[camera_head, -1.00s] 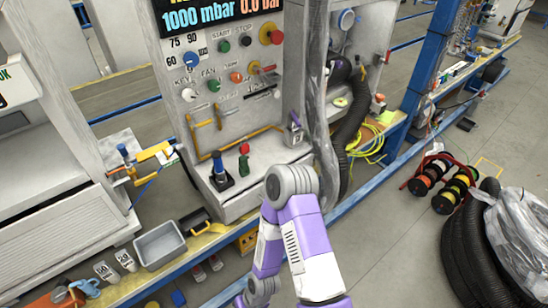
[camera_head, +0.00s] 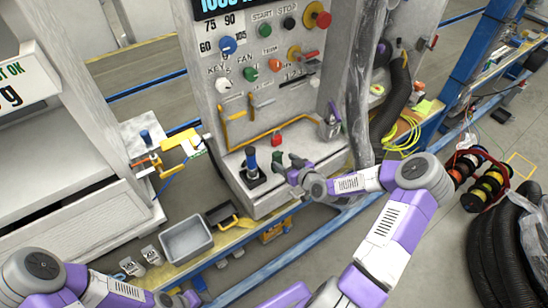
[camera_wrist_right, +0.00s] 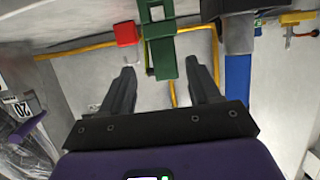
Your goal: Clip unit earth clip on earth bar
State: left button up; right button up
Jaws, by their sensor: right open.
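A green clip-like part (camera_head: 277,157) stands on the grey ledge below the control panel, just under a small red part (camera_head: 276,140). I take it to be the earth clip. In the right wrist view the green part (camera_wrist_right: 163,50) lies ahead of and between my fingers, apart from both. My right gripper (camera_head: 284,166) is open and empty, close to it; its spread fingers show in the right wrist view (camera_wrist_right: 160,72). A yellow bar (camera_head: 250,140) runs along the panel's foot; I cannot tell if it is the earth bar.
A blue-handled part (camera_head: 251,163) stands left of the green one, and its handle is close on the right in the right wrist view (camera_wrist_right: 238,78). A grey bin (camera_head: 187,240) sits on the shelf. A dark hose (camera_head: 388,105) hangs to the right.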

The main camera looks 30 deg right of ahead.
aim_at(274, 155)
jog(key=x, duration=0.2)
jog(key=b+x, duration=0.1)
jog(key=x, duration=0.4)
jog(key=shift+a+b, duration=0.3)
jog(key=shift+a, duration=0.05)
jog(key=shift+r, duration=0.1)
jog(key=shift+c, duration=0.4)
jog(key=c, duration=1)
jog(key=shift+r, duration=0.1)
